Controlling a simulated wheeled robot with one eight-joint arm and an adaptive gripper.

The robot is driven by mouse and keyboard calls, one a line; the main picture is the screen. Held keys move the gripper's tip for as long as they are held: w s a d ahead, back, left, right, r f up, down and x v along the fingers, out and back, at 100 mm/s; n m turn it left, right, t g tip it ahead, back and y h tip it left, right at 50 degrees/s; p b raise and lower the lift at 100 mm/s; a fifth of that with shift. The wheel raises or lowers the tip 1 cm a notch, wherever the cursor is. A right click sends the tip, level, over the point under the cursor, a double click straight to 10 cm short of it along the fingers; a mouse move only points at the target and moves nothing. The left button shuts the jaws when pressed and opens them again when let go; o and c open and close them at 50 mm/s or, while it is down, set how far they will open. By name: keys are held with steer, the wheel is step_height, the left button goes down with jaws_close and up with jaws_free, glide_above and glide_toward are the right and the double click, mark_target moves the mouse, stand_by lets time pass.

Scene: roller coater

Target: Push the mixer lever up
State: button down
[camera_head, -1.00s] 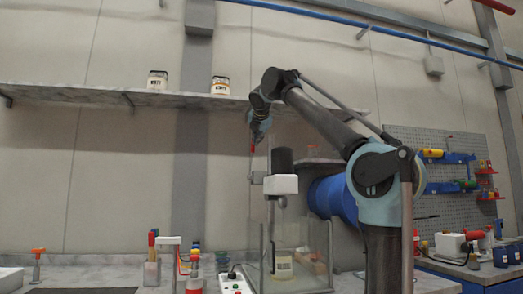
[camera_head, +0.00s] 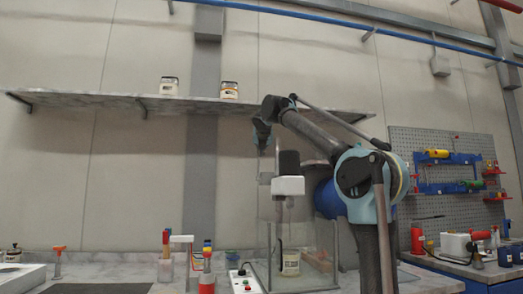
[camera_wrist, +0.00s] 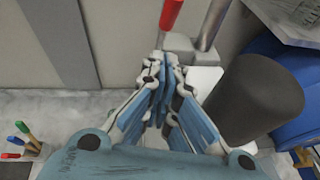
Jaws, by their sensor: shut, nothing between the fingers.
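The mixer (camera_head: 288,186) has a white head with a black cylinder on top, standing above a clear-walled enclosure (camera_head: 318,262) on the bench. In the wrist view the black cylinder (camera_wrist: 257,98) is to the right of my fingers. The red lever handle (camera_wrist: 172,14) points up at the top of the wrist view, just beyond my fingertips. My gripper (camera_wrist: 163,66) is shut and empty; I cannot tell whether it touches the lever. In the head view my gripper (camera_head: 262,146) hangs just above and left of the mixer head, and the red handle is not clearly visible.
A shelf (camera_head: 105,99) with two jars runs along the wall behind. A blue drum (camera_head: 328,198) is close to the mixer's right. A power strip (camera_head: 243,280) and tools in holders stand on the bench to the left. The wall left of my gripper is clear.

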steer(key=shift+w+a+r, duration=0.1)
steer(key=shift+w+r, duration=0.1)
steer(key=shift+w, duration=0.7)
steer(key=shift+w+a+r, duration=0.1)
steer(key=shift+w+r, duration=0.05)
steer(key=shift+w, duration=0.75)
steer(key=shift+w+r, duration=0.2)
steer(key=shift+w, duration=0.7)
steer(key=shift+w+a+r, duration=0.25)
steer(key=shift+w+r, duration=0.4)
steer(key=shift+w, duration=0.1)
